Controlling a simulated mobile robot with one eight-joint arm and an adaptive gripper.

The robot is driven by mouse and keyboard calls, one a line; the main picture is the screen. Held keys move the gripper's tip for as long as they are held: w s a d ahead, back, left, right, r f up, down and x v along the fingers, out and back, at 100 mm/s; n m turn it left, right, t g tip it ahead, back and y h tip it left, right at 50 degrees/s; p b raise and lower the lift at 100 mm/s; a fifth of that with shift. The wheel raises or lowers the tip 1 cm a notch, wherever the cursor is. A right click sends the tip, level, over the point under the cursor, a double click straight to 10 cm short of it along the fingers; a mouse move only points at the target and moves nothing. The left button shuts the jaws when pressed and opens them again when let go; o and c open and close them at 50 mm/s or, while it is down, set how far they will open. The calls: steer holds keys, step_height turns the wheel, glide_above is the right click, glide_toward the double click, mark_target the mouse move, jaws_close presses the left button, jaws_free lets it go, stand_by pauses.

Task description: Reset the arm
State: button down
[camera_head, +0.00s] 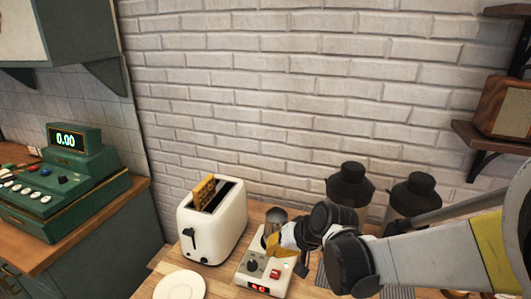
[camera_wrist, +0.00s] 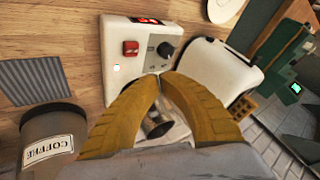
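My gripper (camera_head: 272,243) is over the back part of a small white device (camera_head: 265,275) on the wooden counter. In the wrist view, the two yellow fingers of my gripper (camera_wrist: 161,77) come together at the tips. They look shut with nothing between the tips. The device also shows in the wrist view (camera_wrist: 118,50), with a red switch and a black knob beyond the fingertips. A dark metal cylinder (camera_wrist: 156,127) shows through the gap between the fingers. Whether the fingers touch the device cannot be told.
A white toaster (camera_head: 228,222) with a browned slice (camera_head: 204,192) stands left of the device. A white plate (camera_head: 180,286) lies in front. Dark-lidded jars (camera_head: 348,187) stand behind my arm. A green cash register (camera_head: 70,190) is at far left. A shelf (camera_head: 490,137) juts out at right.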

steer(key=s+d+r+t+h+b, duration=0.1)
steer(key=s+d+r+h+b, duration=0.1)
steer(key=s+d, duration=0.6)
steer(key=s+d+r+t+h+b, duration=0.1)
steer(key=s+d+r+h+b, duration=0.1)
steer(key=s+d, duration=0.6)
steer(key=shift+s+h+b, duration=0.6)
steer(key=shift+s, duration=0.5)
stand_by(5.3)
